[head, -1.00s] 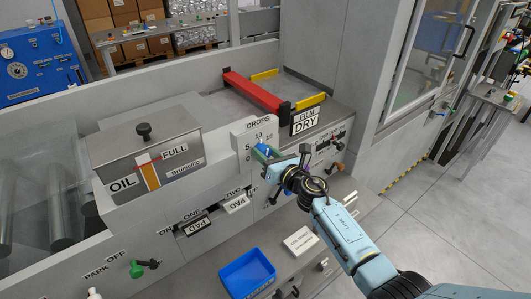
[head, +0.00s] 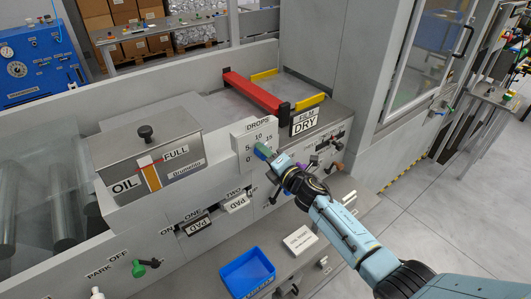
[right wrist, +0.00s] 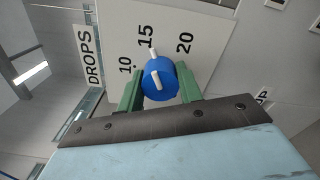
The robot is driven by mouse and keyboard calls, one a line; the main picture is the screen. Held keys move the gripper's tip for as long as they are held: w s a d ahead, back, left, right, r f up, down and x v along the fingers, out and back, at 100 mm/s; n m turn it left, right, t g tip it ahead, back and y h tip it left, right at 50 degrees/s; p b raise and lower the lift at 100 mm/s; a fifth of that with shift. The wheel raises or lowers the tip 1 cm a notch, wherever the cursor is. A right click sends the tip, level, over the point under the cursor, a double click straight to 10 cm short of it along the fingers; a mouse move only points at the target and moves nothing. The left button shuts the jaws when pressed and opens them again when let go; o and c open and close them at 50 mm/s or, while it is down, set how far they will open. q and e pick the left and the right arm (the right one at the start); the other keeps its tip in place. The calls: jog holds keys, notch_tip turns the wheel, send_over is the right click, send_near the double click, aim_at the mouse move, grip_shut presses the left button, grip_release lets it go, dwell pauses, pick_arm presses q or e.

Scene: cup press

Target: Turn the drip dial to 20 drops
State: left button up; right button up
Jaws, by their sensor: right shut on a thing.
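The drip dial is a round blue knob with a white pointer (right wrist: 157,80). It sits on a pale panel marked DROPS (right wrist: 205,40), with 10, 15 and 20 legible in the right wrist view. The pointer points close to the 15 mark. My right gripper (right wrist: 158,72) has its green fingers on both sides of the knob and is shut on it. In the head view my right gripper (head: 267,156) is at the DROPS panel (head: 250,139) and covers most of the dial and the 20 mark. My left gripper is not in view.
An oil tank (head: 150,155) stands left of the panel. A red bar (head: 253,91) and a DRY sign (head: 305,123) are behind and to the right. Several small knobs are right of my gripper. A blue bin (head: 247,273) and a white box (head: 300,240) are below.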

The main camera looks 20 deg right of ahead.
jog(key=m+p, duration=0.1)
jog(key=m, duration=0.4)
jog(key=shift+m, duration=0.3)
jog(key=m+p, duration=0.1)
jog(key=m, duration=0.4)
jog(key=shift+m, duration=0.3)
jog(key=o, duration=1)
jog(key=shift+s, duration=0.1)
jog(key=p+v, duration=0.1)
jog(key=v, duration=1.2)
jog(key=shift+s, duration=0.15)
